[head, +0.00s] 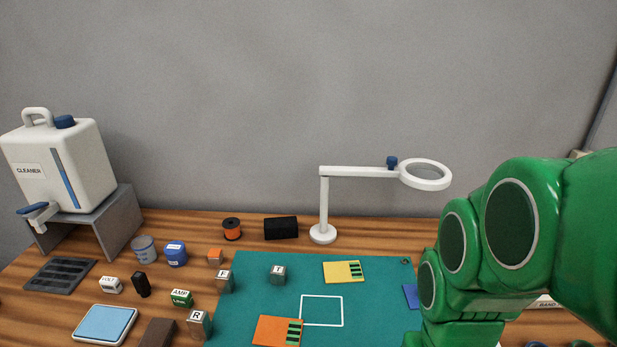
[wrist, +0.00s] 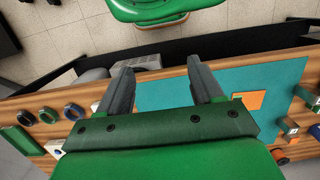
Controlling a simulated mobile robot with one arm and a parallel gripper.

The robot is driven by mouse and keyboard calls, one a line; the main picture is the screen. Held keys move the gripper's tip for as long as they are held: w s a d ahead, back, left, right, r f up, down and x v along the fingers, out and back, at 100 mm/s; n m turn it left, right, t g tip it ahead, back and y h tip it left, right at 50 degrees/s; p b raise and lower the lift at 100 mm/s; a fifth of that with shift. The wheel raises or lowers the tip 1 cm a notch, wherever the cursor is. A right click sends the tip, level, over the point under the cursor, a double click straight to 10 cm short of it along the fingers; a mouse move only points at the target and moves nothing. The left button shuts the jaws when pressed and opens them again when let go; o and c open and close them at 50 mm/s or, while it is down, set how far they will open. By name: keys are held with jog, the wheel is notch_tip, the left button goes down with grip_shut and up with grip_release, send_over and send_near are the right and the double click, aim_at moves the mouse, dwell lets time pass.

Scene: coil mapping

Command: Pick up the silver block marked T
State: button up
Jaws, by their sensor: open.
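In the head view a small silver-grey block (head: 278,275) stands upright on the green mat (head: 255,305), and its small mark looks like a T. Two similar grey blocks stand near the mat's left side: one marked F (head: 224,281) and one marked R (head: 197,323). In the wrist view my gripper (wrist: 159,66) is open, with nothing between its fingers. It is over the table near an edge of the mat (wrist: 165,95). I cannot make out the T block in the wrist view. The gripper itself is not visible in the head view.
An orange card (head: 275,330) and a yellow card (head: 343,271) lie on the mat. A magnifier lamp (head: 323,233) stands behind it. An orange spool (head: 231,229), a black box (head: 281,228) and several small items stand left and behind. My green arm covers the right side.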

jog(key=w+a+f+m+g+y, duration=0.1)
jog(key=w+a+m+y, duration=0.15)
jog(key=w+a, duration=0.3)
jog(key=w+a+f+m+y, duration=0.1)
jog(key=w+a+y, duration=0.2)
jog(key=w+a, duration=0.3)
jog(key=m+t+y, duration=0.1)
jog(key=m+y, duration=0.5)
jog(key=m, duration=0.3)
send_over(284, 270)
jog(key=s+d, duration=0.4)
jog(key=s, duration=0.6)
notch_tip(284, 270, down, 6)
jog(key=w+f+m+t, duration=0.1)
jog(key=w+f+m, duration=0.1)
jog(key=w+f, duration=0.1)
jog(key=w+d+f+m+t+y, duration=0.1)
jog(key=w+f+m, duration=0.1)
jog(key=w+f, duration=0.1)
jog(key=w+d+f+m+t, duration=0.1)
jog(key=w+f+m, duration=0.1)
jog(key=w+f, duration=0.1)
jog(key=shift+w+m+y, duration=0.35)
jog(key=shift+w, duration=0.05)
jog(key=shift+r+x, duration=0.1)
jog(key=shift+x, duration=1.8)
jog(key=shift+r+x, duration=0.15)
jog(key=shift+x, duration=1.8)
jog(key=shift+s, duration=0.15)
jog(key=shift+c, duration=0.2)
